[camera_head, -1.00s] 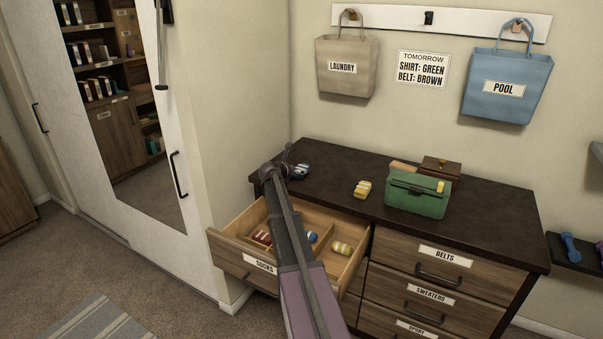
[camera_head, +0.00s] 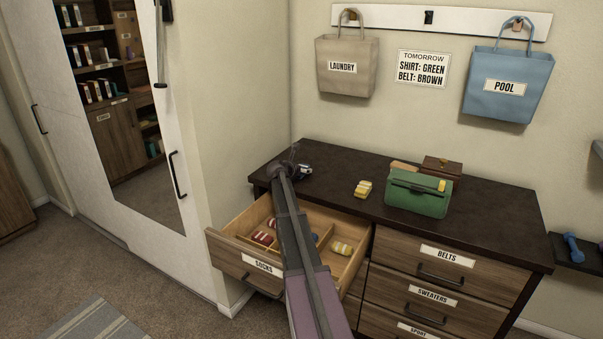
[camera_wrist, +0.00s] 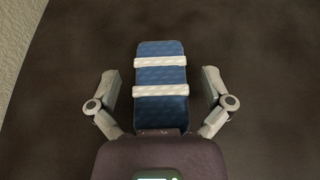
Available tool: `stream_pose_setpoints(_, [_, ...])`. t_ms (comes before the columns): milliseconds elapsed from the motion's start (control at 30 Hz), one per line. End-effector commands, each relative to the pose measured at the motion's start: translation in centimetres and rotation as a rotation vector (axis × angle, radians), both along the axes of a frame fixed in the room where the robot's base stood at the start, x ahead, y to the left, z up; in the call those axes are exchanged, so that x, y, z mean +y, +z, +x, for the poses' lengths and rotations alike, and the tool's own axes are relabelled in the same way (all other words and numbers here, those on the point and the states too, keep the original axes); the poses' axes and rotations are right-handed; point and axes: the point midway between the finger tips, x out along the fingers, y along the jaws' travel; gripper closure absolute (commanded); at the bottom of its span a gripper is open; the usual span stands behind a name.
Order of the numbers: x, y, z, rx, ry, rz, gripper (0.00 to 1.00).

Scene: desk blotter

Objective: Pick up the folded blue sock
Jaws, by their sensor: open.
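The folded blue sock (camera_wrist: 160,75), with two white bands, lies on the dark dresser top in the wrist view. My gripper (camera_wrist: 161,82) is open, with one finger on each side of the sock and visible gaps between. The sock's near end meets the edge of my gripper's palm in the picture; I cannot tell if they touch. In the head view my gripper (camera_head: 301,171) is over the back left of the dresser top and hides most or all of this sock.
A yellow sock (camera_head: 363,189) and a green bag (camera_head: 418,194) stand to the right on the dresser top (camera_head: 480,215). The open socks drawer (camera_head: 228,248) below holds red and yellow socks, partly hidden by my arm. A wall rises close on the left.

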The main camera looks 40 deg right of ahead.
Motion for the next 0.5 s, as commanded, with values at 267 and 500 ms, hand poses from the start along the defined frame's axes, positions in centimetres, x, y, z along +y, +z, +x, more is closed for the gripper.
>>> stream_pose_setpoints(267, [0.03, 0.01, 0.00, 0.000, 0.000, 0.000, 0.00])
stream_pose_setpoints(500, [0.03, 0.00, 0.00, 0.000, 0.000, 0.000, 0.53])
